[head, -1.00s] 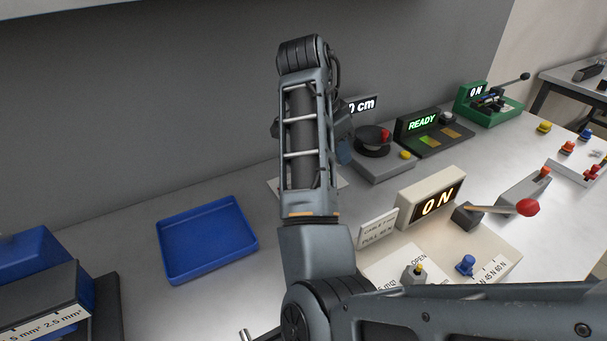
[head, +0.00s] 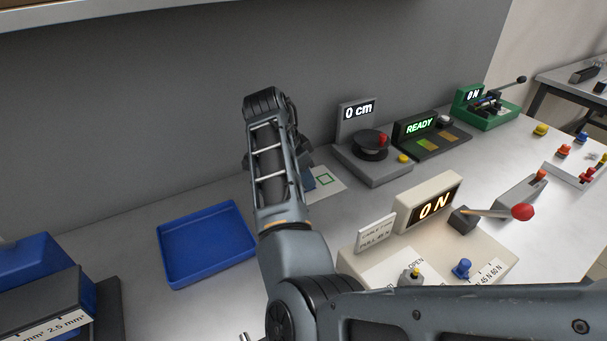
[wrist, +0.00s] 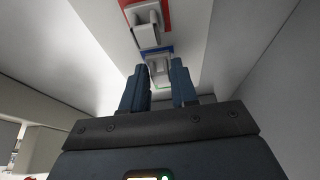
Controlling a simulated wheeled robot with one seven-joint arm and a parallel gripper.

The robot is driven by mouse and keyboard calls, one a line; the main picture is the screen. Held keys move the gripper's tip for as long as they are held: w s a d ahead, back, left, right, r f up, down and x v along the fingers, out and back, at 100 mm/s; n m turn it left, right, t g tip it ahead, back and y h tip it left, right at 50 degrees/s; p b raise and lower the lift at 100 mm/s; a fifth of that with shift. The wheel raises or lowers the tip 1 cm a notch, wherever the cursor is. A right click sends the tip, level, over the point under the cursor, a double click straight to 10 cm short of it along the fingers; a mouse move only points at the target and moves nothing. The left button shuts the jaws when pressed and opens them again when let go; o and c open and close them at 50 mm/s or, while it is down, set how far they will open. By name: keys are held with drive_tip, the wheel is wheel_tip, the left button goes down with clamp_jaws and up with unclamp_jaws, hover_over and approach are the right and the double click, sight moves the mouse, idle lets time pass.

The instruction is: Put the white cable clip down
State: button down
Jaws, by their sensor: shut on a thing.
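My gripper (wrist: 161,73) has its two blue fingers on either side of a small pale clip (wrist: 159,68), which I take to be the white cable clip. In the wrist view it lines up with a blue-marked square on a white card (wrist: 186,40); I cannot tell whether it touches the card. A second pale clip (wrist: 148,30) sits on the card's red square. In the head view my arm hides most of the gripper; a blue finger (head: 309,180) shows over the card (head: 328,188), beside its green-outlined square. The held clip is hidden there.
An empty blue tray (head: 206,243) lies left of my arm. A grey spool device reading 0 cm (head: 372,160) stands right of the card. A beige pull tester (head: 430,205) with a red-knobbed lever is nearer right. The wall is close behind.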

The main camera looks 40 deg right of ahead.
drive_tip(key=shift+f, duration=0.1)
drive_tip(key=c, duration=1.3)
unclamp_jaws()
drive_tip(key=shift+f, duration=0.1)
drive_tip(key=shift+c, duration=0.2)
drive_tip(key=o, duration=0.5)
drive_tip(key=b+v, duration=0.1)
drive_tip(key=v, duration=1.1)
drive_tip(key=shift+r, duration=0.25)
